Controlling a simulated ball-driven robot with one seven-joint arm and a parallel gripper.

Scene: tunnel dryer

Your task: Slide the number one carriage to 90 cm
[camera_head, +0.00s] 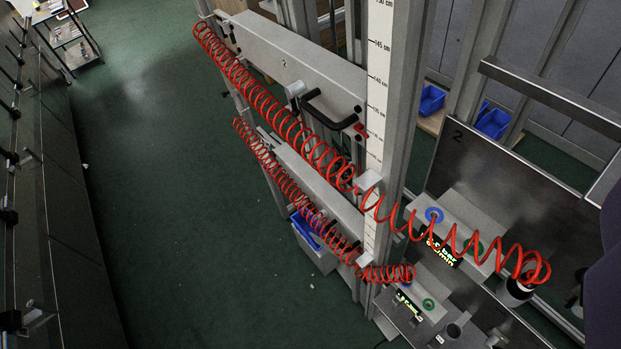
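Two grey carriages are mounted one above the other beside an upright post. The upper carriage (300,62) bears the number 2 and has a black handle (332,117). The lower carriage (322,182) has no number that I can read, and a red coiled hose (280,170) partly covers it. A white scale (380,60) runs down the post, with readable marks at 150 cm, 145 cm and 140 cm near the top; its lower marks are too small or hidden to read. My gripper is not in view.
A second red coiled hose (262,95) sags across the upper carriage and out to the right. Control boxes with lit displays (440,250) stand at lower right, near a dark panel numbered 2 (500,180). Green floor (180,200) is clear at left, beside a dark wall-like unit (60,230).

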